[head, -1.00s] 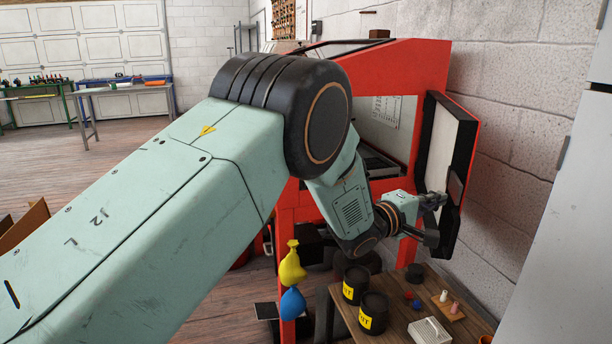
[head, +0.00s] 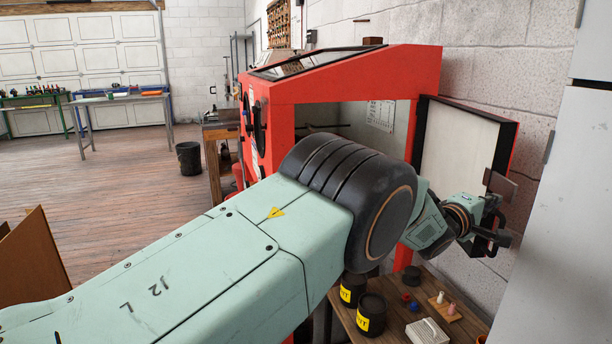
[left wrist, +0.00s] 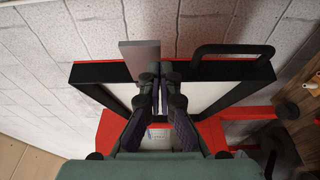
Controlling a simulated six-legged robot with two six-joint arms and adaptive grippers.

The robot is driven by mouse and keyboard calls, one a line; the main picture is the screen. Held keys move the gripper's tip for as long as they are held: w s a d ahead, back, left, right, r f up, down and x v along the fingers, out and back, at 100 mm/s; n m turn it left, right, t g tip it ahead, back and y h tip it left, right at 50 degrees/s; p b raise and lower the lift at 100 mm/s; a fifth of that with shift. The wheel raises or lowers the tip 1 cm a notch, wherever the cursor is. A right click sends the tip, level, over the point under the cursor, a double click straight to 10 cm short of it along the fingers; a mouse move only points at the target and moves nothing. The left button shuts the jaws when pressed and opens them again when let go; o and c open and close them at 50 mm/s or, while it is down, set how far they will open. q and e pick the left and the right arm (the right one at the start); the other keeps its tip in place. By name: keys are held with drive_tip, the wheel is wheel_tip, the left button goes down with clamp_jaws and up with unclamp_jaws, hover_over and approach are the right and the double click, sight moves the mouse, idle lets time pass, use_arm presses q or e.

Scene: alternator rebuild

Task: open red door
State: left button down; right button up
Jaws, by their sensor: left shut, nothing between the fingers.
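The red cabinet (head: 292,92) stands beside the wall, with its side opening uncovered. Its door (head: 458,145) has a black frame and a pale inner panel, and stands swung wide out toward the wall. My left gripper (head: 500,228) is shut and empty at the door's outer edge. In the left wrist view my left gripper (left wrist: 158,82) points at the black frame edge of the door (left wrist: 100,73), beside a grey plate (left wrist: 140,58). A black handle (left wrist: 235,50) is to its right. I cannot tell whether the fingers touch the door. My right gripper is out of view.
A wooden table (head: 425,297) below the door holds black tins (head: 371,315), a white box (head: 428,333) and small bottles. A pale cabinet (head: 567,220) stands close at the right. The block wall (head: 500,50) is behind the door.

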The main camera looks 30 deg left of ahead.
use_arm(q)
drive_tip(key=shift+w+d, duration=0.25)
drive_tip(key=shift+d, duration=0.4)
drive_tip(key=shift+w+d, duration=0.2)
drive_tip(key=shift+d, duration=0.4)
drive_tip(key=shift+a, duration=0.1)
